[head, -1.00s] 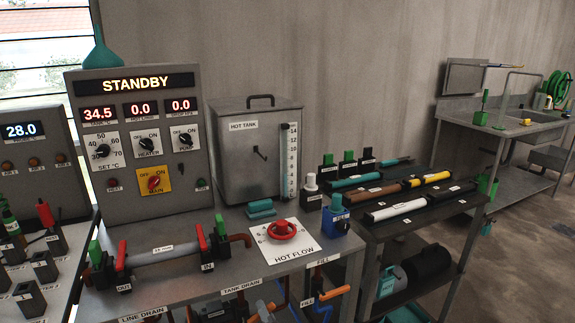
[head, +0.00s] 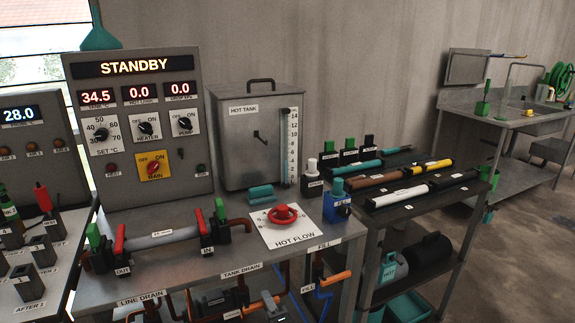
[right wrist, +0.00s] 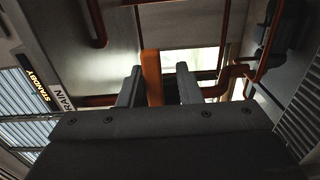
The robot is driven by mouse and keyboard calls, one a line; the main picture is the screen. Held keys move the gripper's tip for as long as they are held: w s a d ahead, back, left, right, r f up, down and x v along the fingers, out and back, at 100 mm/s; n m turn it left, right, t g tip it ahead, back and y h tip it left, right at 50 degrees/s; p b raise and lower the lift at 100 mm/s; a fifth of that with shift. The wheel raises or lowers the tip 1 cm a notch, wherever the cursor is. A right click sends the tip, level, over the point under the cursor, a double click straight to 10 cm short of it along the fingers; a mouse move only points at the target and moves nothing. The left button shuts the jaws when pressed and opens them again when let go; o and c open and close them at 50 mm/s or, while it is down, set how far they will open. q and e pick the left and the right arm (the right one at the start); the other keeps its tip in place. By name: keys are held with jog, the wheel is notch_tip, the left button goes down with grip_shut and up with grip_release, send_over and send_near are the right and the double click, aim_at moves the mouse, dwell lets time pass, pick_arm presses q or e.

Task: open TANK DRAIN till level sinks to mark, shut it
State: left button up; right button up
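The TANK DRAIN label (head: 241,271) is on the bench's front edge. Below it, among pipes, is an orange lever handle (head: 269,302). My right gripper (head: 277,309) is low at the bottom edge of the head view, dark and mostly cut off. In the right wrist view its two fingers (right wrist: 160,88) stand apart, with an orange bar (right wrist: 151,72) between them, nearer the left finger; a dark gap shows on the right. Contact is unclear. The HOT TANK (head: 250,150) has a sight gauge (head: 289,148) numbered to 14; its level and mark are too small to read. My left gripper is out of view.
The STANDBY panel (head: 133,67) stands on the bench. The red HOT FLOW wheel (head: 283,216) and a red-handled pipe section (head: 162,238) are on the bench top. The orange FILL lever (head: 335,279) is to the right of the drain. A cart with cylinders (head: 398,195) stands further right.

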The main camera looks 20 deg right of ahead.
jog(key=shift+o, duration=0.8)
jog(key=shift+r, duration=0.2)
jog(key=s+p, duration=0.3)
jog(key=s, duration=0.4)
jog(key=shift+d, duration=0.15)
jog(key=shift+w+r, duration=0.1)
